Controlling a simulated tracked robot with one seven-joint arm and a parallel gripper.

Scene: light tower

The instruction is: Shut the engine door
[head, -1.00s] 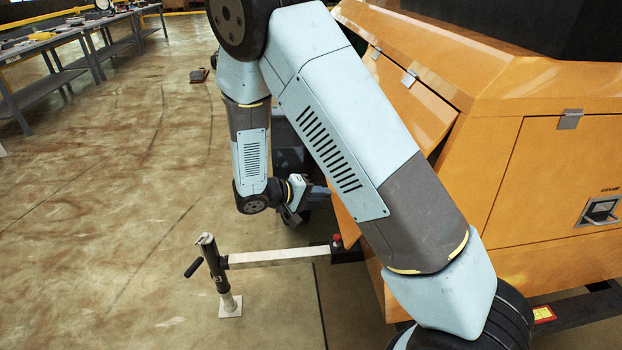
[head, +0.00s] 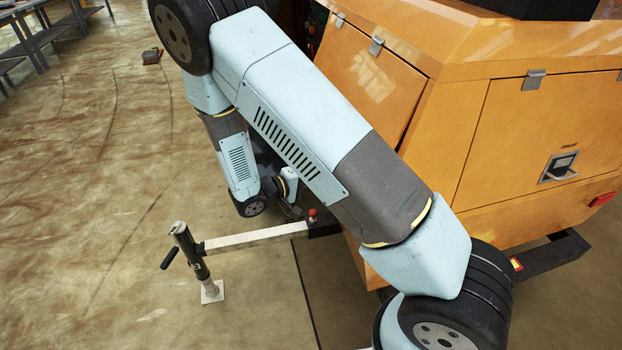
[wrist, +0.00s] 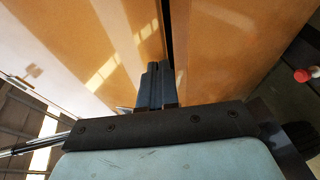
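The engine door is the orange side panel (head: 372,75) of the light tower in the head view, hinged along its top edge. It lies close to flush with the body, and my arm hides its lower part. In the wrist view, orange panels (wrist: 110,45) fill the space ahead, with a narrow dark gap between two of them. My gripper (wrist: 160,68) has its dark fingers together, with nothing seen between them. The fingertips are at or very near the orange surface by the gap; contact cannot be told. In the head view, my forearm and wrist largely hide the gripper.
A second orange panel with a latch (head: 558,166) is closed on the right face. A stabilizer leg (head: 192,255) on a pale bar (head: 255,240) stands out low beside my wrist. A red knob (wrist: 301,76) shows at right in the wrist view. Open floor lies left.

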